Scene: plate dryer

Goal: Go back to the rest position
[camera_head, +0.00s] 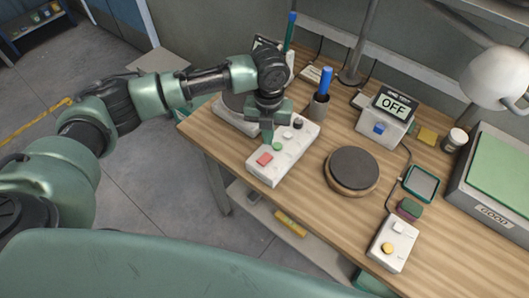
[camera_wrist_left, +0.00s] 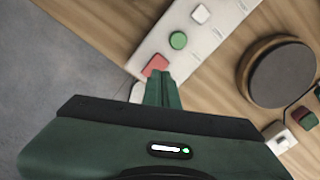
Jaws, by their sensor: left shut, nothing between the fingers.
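My left gripper (camera_head: 268,136) is shut and empty, pointing down over the white button panel (camera_head: 262,178) on the wooden table. In the left wrist view its closed fingers (camera_wrist_left: 163,90) show in front of the panel (camera_wrist_left: 160,40), near the red button (camera_wrist_left: 155,65). I cannot tell whether the fingertips touch the panel. The panel has a red button (camera_head: 264,159), a green button (camera_head: 277,146), a white button (camera_head: 287,135) and a black knob (camera_head: 297,123). My right gripper is not in view.
A round dark plate on a wooden base (camera_head: 351,171) stands right of the panel. Behind are a pen cup (camera_head: 319,106) and a display reading OFF (camera_head: 393,105). A white box with a yellow button (camera_head: 391,243), a lamp (camera_head: 497,77) and a scale-like box (camera_head: 497,200) stand at right.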

